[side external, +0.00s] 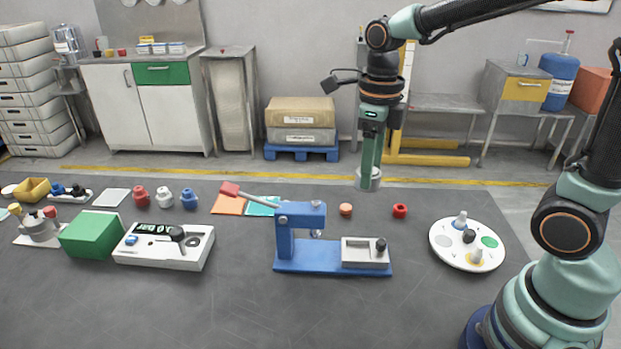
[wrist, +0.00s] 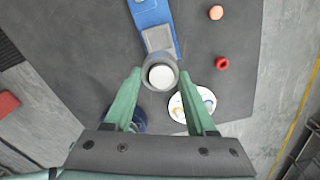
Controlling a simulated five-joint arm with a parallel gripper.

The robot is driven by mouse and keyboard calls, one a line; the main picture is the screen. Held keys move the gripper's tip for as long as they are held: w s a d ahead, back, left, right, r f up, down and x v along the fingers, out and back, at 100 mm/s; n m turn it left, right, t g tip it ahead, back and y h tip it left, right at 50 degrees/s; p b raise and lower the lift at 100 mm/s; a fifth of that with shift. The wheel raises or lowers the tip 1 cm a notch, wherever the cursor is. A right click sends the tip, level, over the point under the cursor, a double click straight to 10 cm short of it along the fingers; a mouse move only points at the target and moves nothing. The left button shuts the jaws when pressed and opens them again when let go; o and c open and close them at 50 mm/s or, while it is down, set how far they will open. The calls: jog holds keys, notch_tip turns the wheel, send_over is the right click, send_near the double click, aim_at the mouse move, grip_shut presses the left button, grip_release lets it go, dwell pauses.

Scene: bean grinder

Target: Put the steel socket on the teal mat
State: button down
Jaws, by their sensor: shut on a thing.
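My gripper (side external: 370,160) points down and is shut on the grey steel socket (side external: 368,181), held in the air behind the blue press, to its right. In the wrist view the socket (wrist: 160,72) is a round grey ring with a pale centre between the two green fingers of my gripper (wrist: 160,80). The teal mat (side external: 261,209) lies flat on the dark table, left of the socket and beside an orange mat. It is partly hidden by the press and its lever. I cannot see the teal mat in the wrist view.
The blue press (side external: 330,261) with its red-tipped lever (side external: 230,190) stands in front of the mats. An orange puck (side external: 345,210) and a red ring (side external: 400,211) lie below the socket. A round white tray (side external: 440,252) is at right, a green box (side external: 92,235) at left.

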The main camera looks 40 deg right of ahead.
notch_tip(320, 180, up, 2)
jog(key=shift+r, duration=0.25)
jog(key=shift+n, duration=0.5)
jog(key=n, duration=0.4)
jog(key=shift+d+f, duration=0.15)
jog(key=shift+f, duration=0.25)
jog(key=n, duration=0.3)
jog(key=shift+w+d+f+n, duration=0.1)
jog(key=shift+f+n, duration=0.15)
jog(key=shift+n, duration=0.15)
jog(key=n, duration=0.3)
jog(key=f+n, duration=0.1)
jog(key=n, duration=0.2)
jog(key=shift+d+n, duration=0.15)
jog(key=shift+n, duration=0.25)
jog(key=n, duration=0.2)
jog(key=f+n, duration=0.1)
jog(key=n, duration=0.2)
jog(key=shift+w+d, duration=0.1)
jog(key=shift+d, duration=0.05)
jog(key=n, duration=0.3)
jog(key=shift+f, duration=0.25)
jog(key=n, duration=0.3)
jog(key=shift+d+f+n, duration=0.15)
jog(key=shift+f+n, duration=0.1)
jog(key=shift+n, duration=0.05)
jog(key=n, duration=0.4)
jog(key=shift+d+f, duration=0.1)
jog(key=shift+f, duration=0.2)
